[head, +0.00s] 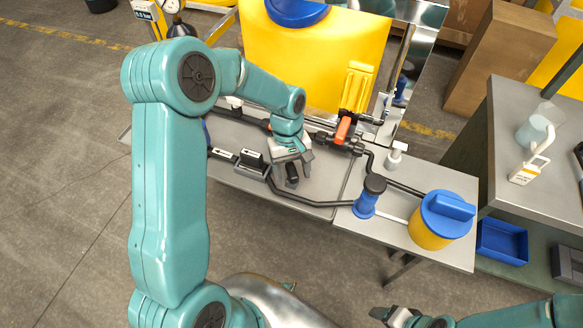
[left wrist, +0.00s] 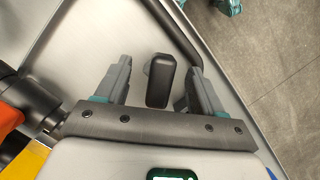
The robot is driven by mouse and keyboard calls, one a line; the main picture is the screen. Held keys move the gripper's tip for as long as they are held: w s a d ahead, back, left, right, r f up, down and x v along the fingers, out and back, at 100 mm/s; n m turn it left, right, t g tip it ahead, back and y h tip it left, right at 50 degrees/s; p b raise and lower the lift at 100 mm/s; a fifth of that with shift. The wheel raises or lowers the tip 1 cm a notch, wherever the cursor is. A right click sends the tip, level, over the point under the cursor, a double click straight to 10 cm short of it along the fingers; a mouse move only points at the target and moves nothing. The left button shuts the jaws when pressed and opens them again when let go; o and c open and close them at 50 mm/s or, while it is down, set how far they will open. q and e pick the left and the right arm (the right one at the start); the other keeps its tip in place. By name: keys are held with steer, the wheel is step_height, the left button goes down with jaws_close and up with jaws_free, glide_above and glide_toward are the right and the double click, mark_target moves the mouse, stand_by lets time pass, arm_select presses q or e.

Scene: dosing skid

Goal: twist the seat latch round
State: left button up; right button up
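A black rounded knob, which looks like the seat latch (head: 292,174), sits at the grey bench panel, below my left gripper. In the left wrist view the knob (left wrist: 160,80) stands between the two grey fingers of my left gripper (left wrist: 158,86). There is a gap on each side of it, so the fingers are open around it and not closed on it. In the head view my left gripper (head: 291,163) reaches down from above and hides part of the knob. My right gripper (head: 408,318) is at the bottom edge, apart from the bench; its finger opening is unclear.
A black pipe (head: 305,201) curves beside the knob. An orange-handled valve (head: 343,130) is behind it. A large yellow tank (head: 300,55) is behind.

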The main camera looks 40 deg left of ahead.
arm_select(q)
step_height(320, 180, up, 7)
steer(key=p, duration=0.5)
stand_by(0.3)
